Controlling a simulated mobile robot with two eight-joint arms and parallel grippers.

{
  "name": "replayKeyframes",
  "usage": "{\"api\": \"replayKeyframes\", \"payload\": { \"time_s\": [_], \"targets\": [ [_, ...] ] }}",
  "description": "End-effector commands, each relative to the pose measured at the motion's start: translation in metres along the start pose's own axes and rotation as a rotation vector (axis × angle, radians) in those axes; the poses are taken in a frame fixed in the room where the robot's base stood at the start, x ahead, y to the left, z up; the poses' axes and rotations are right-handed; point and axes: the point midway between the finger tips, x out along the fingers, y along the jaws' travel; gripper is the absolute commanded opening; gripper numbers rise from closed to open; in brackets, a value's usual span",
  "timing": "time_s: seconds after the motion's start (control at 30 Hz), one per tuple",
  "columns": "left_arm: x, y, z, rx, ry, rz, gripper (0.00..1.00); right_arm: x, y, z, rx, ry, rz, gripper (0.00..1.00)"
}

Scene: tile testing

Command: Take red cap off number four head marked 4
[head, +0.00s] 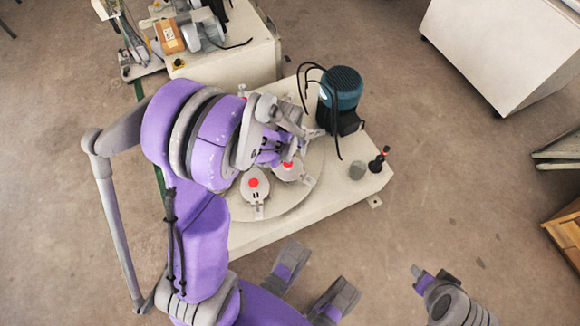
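A grey head with a red cap (253,183) stands on the round plate of the testing machine (320,205). Small dark marks show on this head, but I cannot read a number. A second red cap (287,165) sits on the head just right of it, partly covered by my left gripper. No mark reading 4 can be made out. My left gripper (272,154) is over the plate, close above the second cap. I cannot tell whether it touches the cap or how its fingers stand. My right gripper (422,279) is low at the right, away from the machine, its fingers unclear.
A teal motor (341,88) with black cables stands at the machine's back right. A small dark red-topped part (379,158) and a grey round piece (357,170) are on its right side. Another machine (228,62) stands behind. Open floor lies to the right.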

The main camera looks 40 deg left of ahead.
Motion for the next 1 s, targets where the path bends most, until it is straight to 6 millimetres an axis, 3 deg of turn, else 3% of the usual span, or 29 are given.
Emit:
{"api": "replayKeyframes", "payload": {
  "time_s": [0.03,0.1,0.5,0.77,1.0],
  "targets": [
    [0.024,-0.006,0.0,-0.012,-0.011,-0.003,0.81,0.011,0.0,0.004,0.0,-0.004,0.0,0.5],
    [0.042,-0.012,0.0,-0.023,-0.023,-0.006,0.81,0.016,0.0,0.006,0.0,-0.006,0.0,0.5],
    [0.103,-0.018,0.002,-0.034,-0.036,-0.008,0.81,0.033,0.0,0.012,0.0,-0.012,0.0,0.5],
    [0.124,-0.021,0.002,-0.034,-0.035,-0.008,0.81,0.039,0.0,0.014,0.0,-0.014,0.0,0.5],
    [0.159,-0.026,0.001,-0.033,-0.035,-0.007,0.81,0.051,0.0,0.018,0.0,-0.019,0.0,0.5]
  ]
}}
